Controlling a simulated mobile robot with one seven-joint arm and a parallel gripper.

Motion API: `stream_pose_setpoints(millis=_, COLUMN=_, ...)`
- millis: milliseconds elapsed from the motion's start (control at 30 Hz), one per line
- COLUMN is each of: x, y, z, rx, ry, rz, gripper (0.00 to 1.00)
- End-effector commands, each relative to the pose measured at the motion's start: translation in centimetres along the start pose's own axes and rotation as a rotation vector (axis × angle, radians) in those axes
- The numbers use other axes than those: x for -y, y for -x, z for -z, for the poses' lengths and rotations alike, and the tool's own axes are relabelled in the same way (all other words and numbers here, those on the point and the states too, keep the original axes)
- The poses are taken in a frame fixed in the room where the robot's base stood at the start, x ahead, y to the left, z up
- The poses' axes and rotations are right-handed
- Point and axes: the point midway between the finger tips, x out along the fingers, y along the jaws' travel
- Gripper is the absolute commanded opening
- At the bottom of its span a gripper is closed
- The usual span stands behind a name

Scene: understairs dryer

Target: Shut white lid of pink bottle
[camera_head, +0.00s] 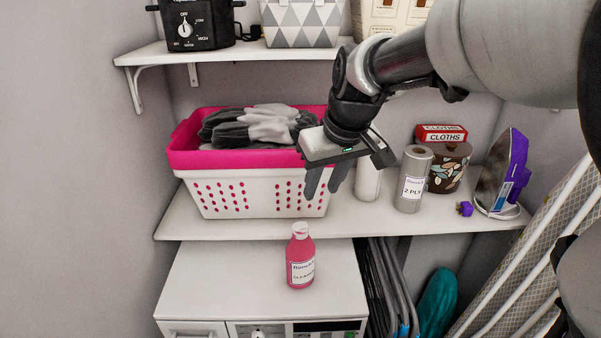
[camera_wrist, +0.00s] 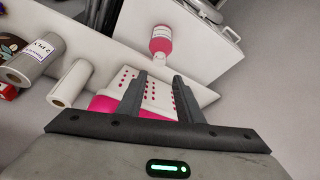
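The pink bottle (camera_head: 301,265) stands upright on the white dryer top (camera_head: 210,280), with its label facing the head camera. Its pale lid (camera_head: 300,229) is at the top; whether it is open or shut is too small to tell. My gripper (camera_head: 322,191) is open and empty, above the bottle in the head view and apart from it, beside the laundry basket. In the wrist view the bottle (camera_wrist: 161,41) appears inverted beyond my gripper's spread fingers (camera_wrist: 160,76). Nothing lies between the fingertips.
A pink-and-white basket (camera_head: 250,195) with grey cloths sits on the shelf (camera_head: 400,222) behind the bottle. Paper rolls (camera_head: 411,180), a patterned tin (camera_head: 449,170) and an iron (camera_head: 500,175) stand to the right. The dryer top around the bottle is clear.

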Motion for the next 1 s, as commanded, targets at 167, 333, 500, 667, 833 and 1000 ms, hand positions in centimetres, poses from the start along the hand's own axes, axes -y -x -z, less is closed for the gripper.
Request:
stream_pose_setpoints(millis=167, x=0.0, y=-1.7, z=0.0, rx=-0.003, ry=-0.005, rz=0.003, gripper=0.33)
stream_pose_setpoints(millis=333, x=-0.1, y=-5.1, z=-0.1, rx=0.0, ry=-0.006, rz=0.003, gripper=0.33)
stream_pose_setpoints(millis=500, x=-0.1, y=-8.9, z=-0.1, rx=0.001, ry=-0.005, rz=0.001, gripper=0.33)
stream_pose_setpoints(millis=667, x=-0.1, y=-12.4, z=-0.1, rx=0.001, ry=-0.006, rz=0.002, gripper=0.33)
stream_pose_setpoints(millis=833, x=-0.1, y=-15.3, z=0.0, rx=-0.001, ry=-0.005, rz=0.001, gripper=0.33)
stream_pose_setpoints(millis=1000, x=0.0, y=-16.9, z=0.1, rx=-0.003, ry=-0.004, rz=0.002, gripper=0.33)
